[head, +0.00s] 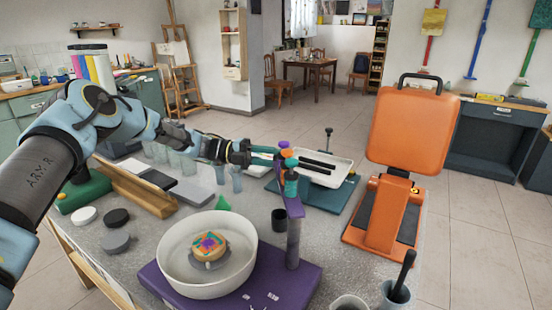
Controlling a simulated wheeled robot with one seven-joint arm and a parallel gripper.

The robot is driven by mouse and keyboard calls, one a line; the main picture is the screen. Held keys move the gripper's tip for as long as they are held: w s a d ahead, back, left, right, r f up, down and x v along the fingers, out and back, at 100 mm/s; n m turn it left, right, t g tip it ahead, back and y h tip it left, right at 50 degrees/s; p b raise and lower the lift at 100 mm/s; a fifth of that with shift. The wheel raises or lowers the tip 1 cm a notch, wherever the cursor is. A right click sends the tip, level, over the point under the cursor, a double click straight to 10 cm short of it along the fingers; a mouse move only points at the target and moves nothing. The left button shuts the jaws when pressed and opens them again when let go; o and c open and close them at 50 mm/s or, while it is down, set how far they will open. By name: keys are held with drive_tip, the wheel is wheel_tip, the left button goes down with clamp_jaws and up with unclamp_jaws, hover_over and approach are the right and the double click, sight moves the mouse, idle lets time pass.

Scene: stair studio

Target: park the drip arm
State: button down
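A white bowl (180,250) sits on the base, with a round, colourfully patterned piece on a grey support inside. My gripper (276,155) reaches in from the left at the top of the post. Its teal fingers are at or very near the orange part. The overlap hides whether they touch it or grip it. Where the swinging part of the drip arm points is unclear.
Behind the post, a white tray (322,168) stands on a teal base. An orange panel device (412,130) stands at right. A dark cup (279,219) is beside the post. Cups with a dark handle stand at the front right edge. Grey and black discs lie left of the bowl.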

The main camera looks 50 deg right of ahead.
drive_tip(key=shift+s+d, duration=0.1)
drive_tip(key=shift+s, duration=0.1)
drive_tip(key=c, duration=0.8)
unclamp_jaws()
drive_tip(key=shift+s+d, duration=0.1)
drive_tip(key=shift+c, duration=0.2)
drive_tip(key=shift+o, duration=1.1)
drive_tip(key=shift+r, duration=0.1)
